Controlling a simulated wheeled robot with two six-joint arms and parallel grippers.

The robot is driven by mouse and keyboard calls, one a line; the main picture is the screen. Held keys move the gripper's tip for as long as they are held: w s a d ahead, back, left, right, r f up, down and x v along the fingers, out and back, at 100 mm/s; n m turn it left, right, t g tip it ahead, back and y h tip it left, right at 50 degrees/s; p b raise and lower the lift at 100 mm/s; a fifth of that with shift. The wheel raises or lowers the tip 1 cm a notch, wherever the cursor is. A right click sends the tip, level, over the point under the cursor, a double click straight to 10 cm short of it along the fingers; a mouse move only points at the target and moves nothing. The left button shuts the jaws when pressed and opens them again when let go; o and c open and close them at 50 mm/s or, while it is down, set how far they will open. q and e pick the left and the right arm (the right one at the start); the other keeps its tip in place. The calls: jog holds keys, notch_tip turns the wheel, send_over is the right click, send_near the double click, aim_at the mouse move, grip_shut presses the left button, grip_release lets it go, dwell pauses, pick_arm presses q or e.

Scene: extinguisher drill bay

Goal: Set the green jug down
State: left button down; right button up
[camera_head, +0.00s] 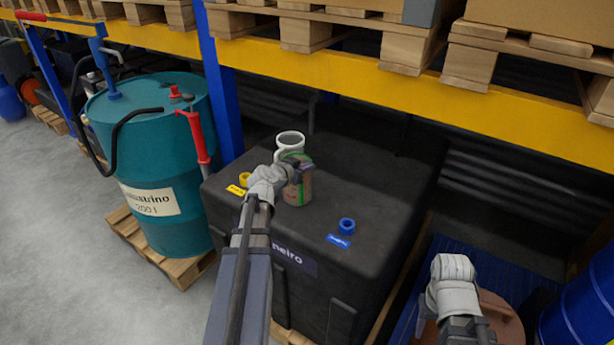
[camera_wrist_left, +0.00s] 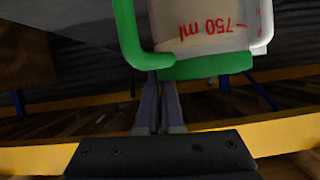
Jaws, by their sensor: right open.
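The green jug (camera_head: 299,190) is at the black tank's top, in front of a white jug (camera_head: 290,141). In the left wrist view the green jug's clear wall (camera_wrist_left: 212,30) carries a red 750 ml mark, upside down, beside its green handle. My left gripper (camera_head: 289,172) is at the handle; in the wrist view its fingers (camera_wrist_left: 160,100) are close together on the green plastic. The jug looks upright; I cannot tell whether its base touches the tank. My right gripper (camera_head: 453,266) is apart, low at the right; its fingertips are not clearly visible.
The black tank (camera_head: 370,180) has a yellow cap (camera_head: 244,179) at left and a blue cap (camera_head: 347,226) at right front. A teal drum (camera_head: 150,150) with a red-handled pump stands left. A yellow rack beam (camera_head: 400,85) crosses behind. The tank's right top is clear.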

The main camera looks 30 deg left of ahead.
pick_arm(q)
jog(key=shift+f, duration=0.6)
jog(key=shift+r, duration=0.1)
pick_arm(e)
jog(key=shift+f, duration=0.55)
pick_arm(q)
jog(key=c, duration=1.5)
grip_release()
jog(key=o, duration=0.4)
jog(key=shift+o, duration=0.2)
